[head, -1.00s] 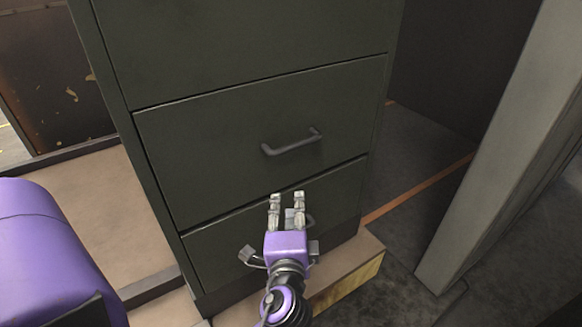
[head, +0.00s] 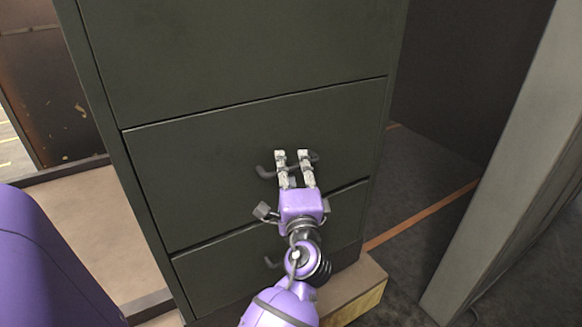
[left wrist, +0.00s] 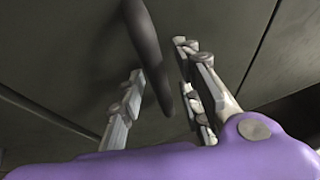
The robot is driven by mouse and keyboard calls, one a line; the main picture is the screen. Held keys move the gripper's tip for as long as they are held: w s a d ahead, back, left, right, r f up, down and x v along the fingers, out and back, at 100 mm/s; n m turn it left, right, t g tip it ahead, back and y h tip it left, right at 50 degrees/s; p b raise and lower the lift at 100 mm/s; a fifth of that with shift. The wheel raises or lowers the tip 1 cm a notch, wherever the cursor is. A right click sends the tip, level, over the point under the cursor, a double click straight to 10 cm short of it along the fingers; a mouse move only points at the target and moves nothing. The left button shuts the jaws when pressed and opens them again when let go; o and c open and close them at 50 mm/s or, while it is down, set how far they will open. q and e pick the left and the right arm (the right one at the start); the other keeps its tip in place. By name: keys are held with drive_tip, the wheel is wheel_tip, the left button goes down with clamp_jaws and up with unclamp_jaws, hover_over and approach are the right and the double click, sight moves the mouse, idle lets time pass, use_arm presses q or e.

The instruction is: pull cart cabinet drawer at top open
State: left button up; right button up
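A dark green-grey cabinet (head: 220,50) with stacked drawers stands in front of me. A middle drawer (head: 190,165) is shut and has a dark bar handle (head: 266,171). My left gripper (head: 293,155) is in front of that handle with its fingers apart, hiding the handle's middle from the head view. In the left wrist view the handle (left wrist: 148,50) runs between the two open fingers (left wrist: 160,100); I cannot tell whether either finger touches it. The drawer front above (head: 240,60) shows no handle in frame. My right gripper is not in view.
The cabinet stands on a wooden platform (head: 350,290). A grey slanted post (head: 500,170) rises at the right. A lower drawer (head: 215,270) has its handle partly hidden by my arm. Dark floor (head: 415,190) with an orange line lies right of the cabinet.

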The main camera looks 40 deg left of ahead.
use_arm(q)
clamp_jaws()
drive_tip(key=shift+d+f, duration=0.1)
idle(0.5)
